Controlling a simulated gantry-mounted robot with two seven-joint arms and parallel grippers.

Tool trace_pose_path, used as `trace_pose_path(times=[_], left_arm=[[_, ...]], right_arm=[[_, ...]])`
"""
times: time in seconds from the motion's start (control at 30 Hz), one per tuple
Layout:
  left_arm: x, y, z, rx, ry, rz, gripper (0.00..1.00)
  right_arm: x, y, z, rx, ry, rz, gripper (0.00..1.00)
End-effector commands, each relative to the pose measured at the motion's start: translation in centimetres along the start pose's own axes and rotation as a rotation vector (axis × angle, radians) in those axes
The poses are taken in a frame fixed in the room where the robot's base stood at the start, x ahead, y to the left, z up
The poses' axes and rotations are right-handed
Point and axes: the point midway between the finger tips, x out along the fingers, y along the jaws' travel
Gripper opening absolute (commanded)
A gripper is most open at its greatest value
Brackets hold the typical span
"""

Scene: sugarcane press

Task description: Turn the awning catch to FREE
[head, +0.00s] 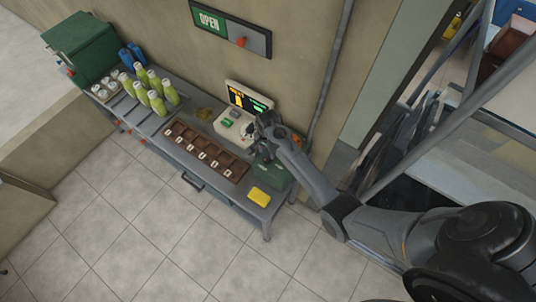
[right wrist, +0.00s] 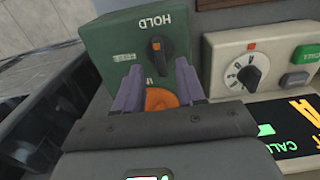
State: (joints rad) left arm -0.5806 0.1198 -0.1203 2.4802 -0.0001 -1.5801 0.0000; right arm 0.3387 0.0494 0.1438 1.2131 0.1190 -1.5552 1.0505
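The awning catch appears to be the black knob (right wrist: 159,57) on a green box (right wrist: 105,45) in the right wrist view. Its orange mark is on the side of the word HOLD. A fainter word, apparently FREE, lies to its left. The green box also shows in the head view (head: 268,174), partly behind my arm. My right gripper (right wrist: 158,78) has its two purple fingers apart, facing the box just short of the knob. An orange rounded part (right wrist: 160,98) shows between the fingers; contact cannot be told. My right gripper (head: 266,124) is small in the head view. My left gripper is out of view.
A cream panel (right wrist: 285,40) with a white dial and buttons stands beside the green box. On the bench are a brown compartment tray (head: 180,128), a yellow sponge (head: 258,196), several green bottles (head: 156,102) and a green bin (head: 85,45). An OPEN sign (head: 210,20) hangs on the wall.

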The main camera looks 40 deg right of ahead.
Motion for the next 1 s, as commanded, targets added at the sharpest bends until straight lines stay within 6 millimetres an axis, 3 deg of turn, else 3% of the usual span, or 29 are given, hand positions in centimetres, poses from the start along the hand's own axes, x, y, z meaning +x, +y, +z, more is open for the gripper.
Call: trace_pose_path(times=[0.3, 0.67, 0.93, 1.0], left_arm=[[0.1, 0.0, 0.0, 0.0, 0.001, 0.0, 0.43], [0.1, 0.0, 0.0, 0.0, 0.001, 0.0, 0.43], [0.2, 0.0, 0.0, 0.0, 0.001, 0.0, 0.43], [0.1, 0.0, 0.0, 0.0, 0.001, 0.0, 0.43]], right_arm=[[3.3, 0.0, 0.0, 0.0, 0.0, 0.0, 0.39], [3.6, 0.0, 0.0, 0.001, 0.0, 0.0, 0.39], [3.6, 0.0, 0.0, 0.0, 0.0, 0.0, 0.01], [3.6, 0.0, 0.0, 0.0, 0.0, 0.0, 0.0]])
